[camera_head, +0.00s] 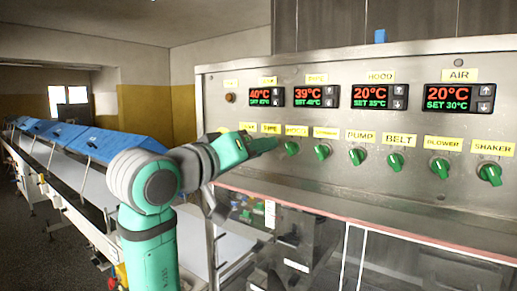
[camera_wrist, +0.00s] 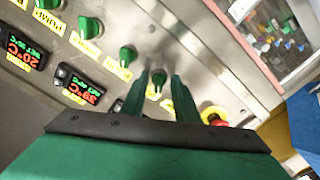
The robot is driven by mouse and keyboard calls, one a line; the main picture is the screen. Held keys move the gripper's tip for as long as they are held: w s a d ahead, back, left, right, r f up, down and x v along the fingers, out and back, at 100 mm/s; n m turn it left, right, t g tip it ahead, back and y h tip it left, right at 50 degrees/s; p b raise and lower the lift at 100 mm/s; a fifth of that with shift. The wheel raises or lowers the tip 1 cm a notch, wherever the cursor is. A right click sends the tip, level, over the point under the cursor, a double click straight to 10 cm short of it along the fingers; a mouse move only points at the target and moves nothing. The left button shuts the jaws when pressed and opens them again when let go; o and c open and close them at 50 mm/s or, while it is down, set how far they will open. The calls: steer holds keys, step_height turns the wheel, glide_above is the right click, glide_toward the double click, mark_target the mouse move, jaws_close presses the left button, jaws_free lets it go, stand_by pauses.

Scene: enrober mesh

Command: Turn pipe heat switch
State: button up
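The steel control panel (camera_head: 330,115) carries a row of green rotary knobs under yellow labels. The label (camera_head: 270,128) in front of my gripper is too blurred to read surely. My gripper (camera_head: 265,147) reaches to the panel from the left and hides the knob there. In the wrist view my gripper (camera_wrist: 160,85) is open, its two fingers apart on either side of a green knob (camera_wrist: 158,76). This knob lies three along from the one labelled PUMP. I cannot tell whether the fingers touch it. The pipe display (camera_head: 316,96) reads 39°C.
Neighbouring knobs (camera_head: 292,148) sit close to the right of my gripper. A red button on a yellow base (camera_wrist: 214,117) is beside the fingers in the wrist view. A glazed cabinet (camera_head: 300,240) lies below the panel; a conveyor with blue covers (camera_head: 125,147) runs at left.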

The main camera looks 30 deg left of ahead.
steer(key=s+a, duration=0.2)
steer(key=s, duration=0.8)
steer(key=shift+s, duration=0.4)
